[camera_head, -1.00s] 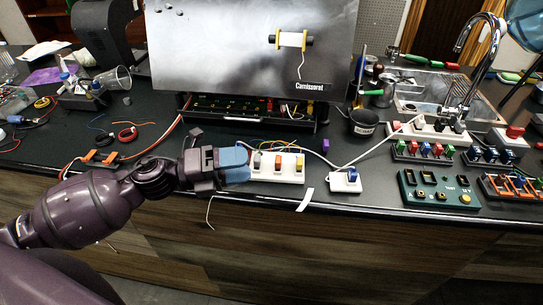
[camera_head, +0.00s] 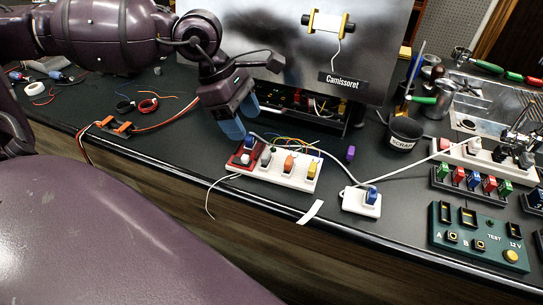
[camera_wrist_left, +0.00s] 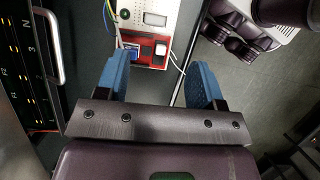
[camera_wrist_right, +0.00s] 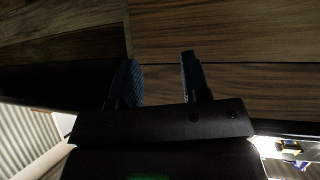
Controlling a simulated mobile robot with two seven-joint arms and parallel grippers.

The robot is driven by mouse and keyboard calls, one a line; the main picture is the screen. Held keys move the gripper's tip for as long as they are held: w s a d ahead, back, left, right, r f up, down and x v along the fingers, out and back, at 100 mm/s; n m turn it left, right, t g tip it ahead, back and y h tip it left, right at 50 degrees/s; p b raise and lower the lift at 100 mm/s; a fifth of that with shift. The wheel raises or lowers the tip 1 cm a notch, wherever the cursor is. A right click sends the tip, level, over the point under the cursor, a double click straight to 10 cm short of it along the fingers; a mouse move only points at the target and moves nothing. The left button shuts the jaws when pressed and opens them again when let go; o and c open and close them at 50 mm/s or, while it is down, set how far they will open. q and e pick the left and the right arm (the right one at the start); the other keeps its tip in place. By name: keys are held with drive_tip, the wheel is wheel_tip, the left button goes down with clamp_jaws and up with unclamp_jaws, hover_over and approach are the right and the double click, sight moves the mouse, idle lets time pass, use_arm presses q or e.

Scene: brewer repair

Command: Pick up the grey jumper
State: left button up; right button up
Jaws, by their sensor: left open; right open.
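The grey jumper (camera_head: 266,156) stands upright in a white strip (camera_head: 279,182), between a white-topped piece in the strip's red end section (camera_head: 237,163) and an orange jumper (camera_head: 289,163). A yellow jumper (camera_head: 312,169) is at the far end. In the left wrist view a pale grey block (camera_wrist_left: 155,19) shows on the strip; I cannot tell if it is the jumper. My left gripper (camera_head: 241,116) is open and empty, with blue fingertips above and behind the strip's red end. My right gripper (camera_wrist_right: 160,62) is open and empty, facing wood panelling below the counter.
A blue jumper (camera_head: 248,143) is at the red end. A white single block (camera_head: 361,203) with a blue jumper lies to the right, cabled. A large panel (camera_head: 285,50) stands behind the strip. A scrap cup (camera_head: 402,135) and a green test box (camera_head: 478,240) are to the right.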

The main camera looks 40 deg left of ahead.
use_arm(q)
drive_tip(key=x, duration=0.4)
drive_tip(key=shift+b, duration=0.3)
drive_tip(key=shift+d+f, duration=0.15)
drive_tip(key=shift+f, duration=0.15)
drive_tip(key=x, duration=0.2)
drive_tip(key=w+x, duration=0.1)
drive_tip(key=x, duration=0.1)
drive_tip(key=shift+b, duration=0.4)
drive_tip(key=shift+d+f, duration=0.1)
drive_tip(key=shift+f, duration=0.3)
drive_tip(key=c, duration=0.8)
drive_tip(key=shift+c, duration=1)
wheel_tip(320, 180, up, 10)
drive_tip(key=shift+f+p, duration=0.2)
drive_tip(key=shift+p, duration=0.35)
wheel_tip(320, 180, up, 11)
hover_over(265, 154)
drive_tip(key=shift+f+p, duration=0.25)
drive_tip(key=shift+p, duration=0.1)
use_arm(e)
drive_tip(key=shift+s+d+f, duration=0.1)
drive_tip(key=shift+s+f, duration=0.05)
